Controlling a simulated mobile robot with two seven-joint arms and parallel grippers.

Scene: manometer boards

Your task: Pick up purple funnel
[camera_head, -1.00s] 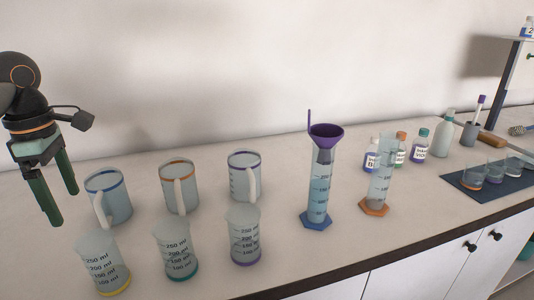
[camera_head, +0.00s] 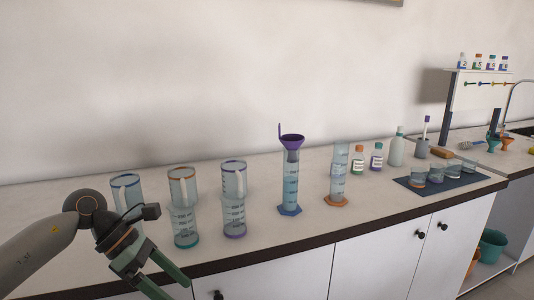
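The purple funnel (camera_head: 292,141) sits in the mouth of a tall graduated cylinder with a blue base (camera_head: 290,194). Its rim and a thin upright purple handle show above the cylinder; its stem is inside the glass. My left gripper (camera_head: 166,284) is at the lower left, in front of the counter edge, well left of the funnel and lower than it. Its two green fingers are apart with nothing between them. My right gripper does not show.
Several mugs and beakers stand left of the cylinder, including a purple-based beaker (camera_head: 235,217). An orange-based cylinder (camera_head: 338,180) stands just right. Bottles (camera_head: 396,151) and a dark blue mat (camera_head: 462,184) with small glasses lie farther right. Drawers and cupboard doors are below the counter.

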